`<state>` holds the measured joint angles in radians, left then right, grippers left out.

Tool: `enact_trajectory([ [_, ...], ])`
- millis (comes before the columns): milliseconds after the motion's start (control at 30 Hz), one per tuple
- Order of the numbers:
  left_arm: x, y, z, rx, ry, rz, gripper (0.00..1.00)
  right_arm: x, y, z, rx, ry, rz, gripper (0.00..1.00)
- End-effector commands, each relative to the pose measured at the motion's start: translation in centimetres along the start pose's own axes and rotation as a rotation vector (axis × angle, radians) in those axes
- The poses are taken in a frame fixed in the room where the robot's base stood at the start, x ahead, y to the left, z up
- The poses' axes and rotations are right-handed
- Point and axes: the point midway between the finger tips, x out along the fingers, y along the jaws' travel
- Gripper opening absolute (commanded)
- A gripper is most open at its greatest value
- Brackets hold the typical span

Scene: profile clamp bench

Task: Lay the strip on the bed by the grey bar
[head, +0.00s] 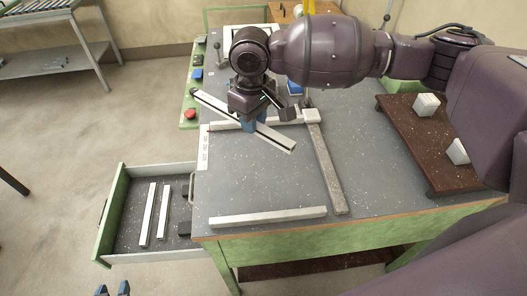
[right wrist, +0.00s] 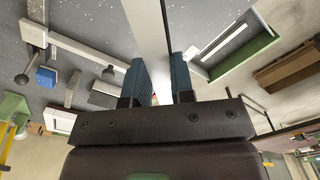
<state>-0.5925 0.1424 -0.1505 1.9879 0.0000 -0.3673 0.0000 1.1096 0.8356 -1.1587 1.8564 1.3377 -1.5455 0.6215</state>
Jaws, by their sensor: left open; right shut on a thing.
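My right gripper (head: 254,128) is shut on a pale strip (head: 215,105), held slantwise over the rear left of the bench. In the right wrist view the strip (right wrist: 150,30) runs up from between the blue fingers of this gripper (right wrist: 160,82). The grey bar (head: 326,165) lies front to back on the dark grey bench top, which looks like the bed (head: 260,180), to the right of the strip. Whether the strip touches anything below is hard to tell. My left gripper (head: 112,290) is open and empty at the bottom left, away from the bench.
A pale bar (head: 268,216) lies along the front edge; another (head: 225,125) lies behind, partly hidden. An open drawer (head: 120,205) at left holds pale strips (head: 147,215) and dark blocks. A brown board (head: 425,150) with white blocks is at right. A red button (head: 190,114) is at the left edge.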

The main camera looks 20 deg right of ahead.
Motion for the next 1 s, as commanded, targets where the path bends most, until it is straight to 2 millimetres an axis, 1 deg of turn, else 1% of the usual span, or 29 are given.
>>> enact_trajectory([
  [67,0.0,0.0,0.0,0.000,0.000,0.000,0.43,0.3,0.0,0.0,0.000,-0.001,-0.001,0.00],
  [167,0.0,0.0,0.1,0.000,-0.002,-0.001,0.43,1.6,-0.1,0.0,0.000,-0.001,-0.001,0.00],
  [433,-0.5,-0.1,1.1,-0.002,-0.020,-0.004,0.43,7.4,-0.1,0.1,0.001,-0.003,-0.001,0.00],
  [700,-0.3,-0.1,1.1,-0.002,-0.016,-0.003,0.43,13.0,0.0,0.0,0.001,-0.002,-0.001,0.00],
  [833,-0.1,-0.1,0.8,-0.001,-0.011,-0.002,0.43,14.9,0.0,0.0,0.001,-0.001,-0.001,0.00],
  [1000,0.0,0.0,0.6,0.000,-0.006,-0.002,0.43,15.9,0.0,0.0,0.000,-0.001,-0.001,0.00],
])
